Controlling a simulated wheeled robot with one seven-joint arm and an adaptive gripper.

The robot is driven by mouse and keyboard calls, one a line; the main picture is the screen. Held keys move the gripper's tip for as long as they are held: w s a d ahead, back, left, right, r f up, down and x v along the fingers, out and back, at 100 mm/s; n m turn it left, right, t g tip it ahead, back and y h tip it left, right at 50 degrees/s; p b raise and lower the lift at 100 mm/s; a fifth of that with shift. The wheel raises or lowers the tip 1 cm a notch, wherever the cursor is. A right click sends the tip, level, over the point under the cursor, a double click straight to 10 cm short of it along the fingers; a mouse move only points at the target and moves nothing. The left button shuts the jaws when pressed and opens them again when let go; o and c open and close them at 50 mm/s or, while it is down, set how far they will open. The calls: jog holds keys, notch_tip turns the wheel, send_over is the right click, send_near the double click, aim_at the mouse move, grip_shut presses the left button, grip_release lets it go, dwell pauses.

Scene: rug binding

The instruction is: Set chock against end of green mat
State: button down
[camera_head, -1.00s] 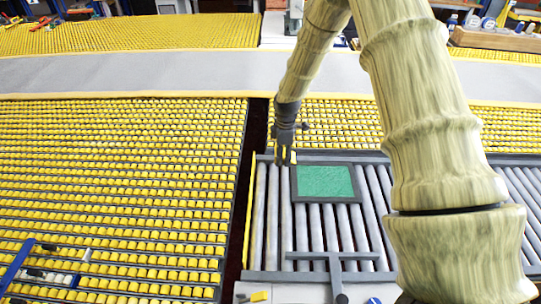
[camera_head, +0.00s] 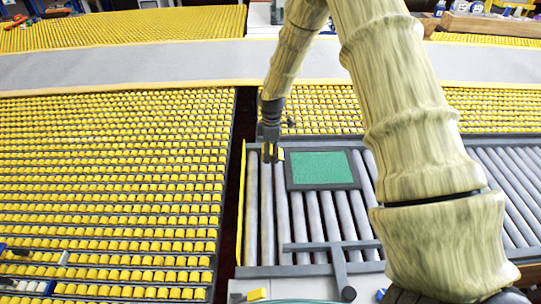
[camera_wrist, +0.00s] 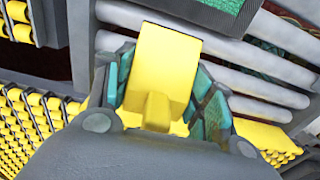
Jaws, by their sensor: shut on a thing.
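The green mat (camera_head: 320,166), dark-bordered and rectangular, lies flat on the grey rollers. Its near corner (camera_wrist: 222,8) shows at the top of the wrist view. My gripper (camera_head: 270,153) is just left of the mat's left end in the head view. In the wrist view my gripper (camera_wrist: 163,98) is shut on the yellow chock (camera_wrist: 166,62), with a teal-padded finger on each side. The chock appears held above the rollers, with a gap to the mat in the wrist view. In the head view only a small yellow bit of it shows beside the fingers.
The grey roller bed (camera_head: 297,271) has a crossbar (camera_head: 331,246) in front of the mat. A yellow upright strip (camera_head: 241,200) runs along its left edge. A dark gap (camera_head: 227,225) separates it from the yellow-roller table (camera_head: 110,190). A small yellow block (camera_head: 257,295) sits at the front.

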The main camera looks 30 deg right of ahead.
aim_at(271, 170)
jog(key=shift+s+f, duration=0.1)
jog(key=shift+f+b, duration=2.2)
jog(key=shift+f, duration=1.2)
jog(key=shift+f, duration=0.4)
jog(key=shift+s+a+f+b, duration=0.1)
jog(key=shift+s+f+b, duration=0.25)
jog(key=shift+f, duration=0.1)
jog(key=c, duration=0.6)
grip_release()
jog(key=shift+o, duration=0.6)
jog(key=shift+w+f, duration=0.15)
jog(key=shift+w, duration=0.05)
